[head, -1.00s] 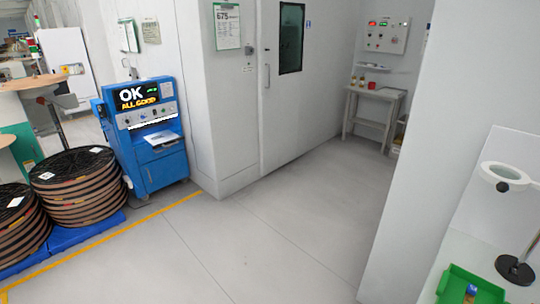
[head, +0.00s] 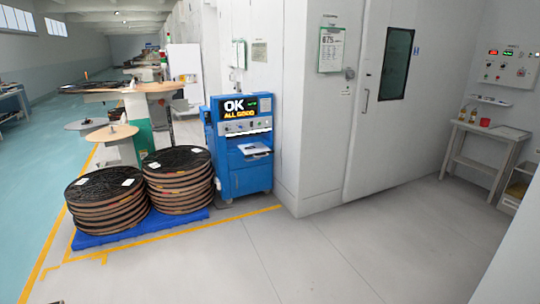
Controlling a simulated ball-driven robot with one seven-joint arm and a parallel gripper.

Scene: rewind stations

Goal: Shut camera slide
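No camera slide that I can make out shows in the head view. A blue cabinet (head: 238,146) with a screen reading "OK ALL GOOD" stands left of centre against the white wall, with a small shelf holding papers on its front. White rewind stations with round wooden tables (head: 125,87) stand behind the reels at the left. My gripper is not in view.
Two stacks of dark reels (head: 108,197) sit on a blue pallet (head: 142,226) inside yellow floor lines. A white sliding door (head: 376,140) with a dark window stands right of centre. A side table (head: 480,138) is at the right. The grey floor in front (head: 330,255) is clear.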

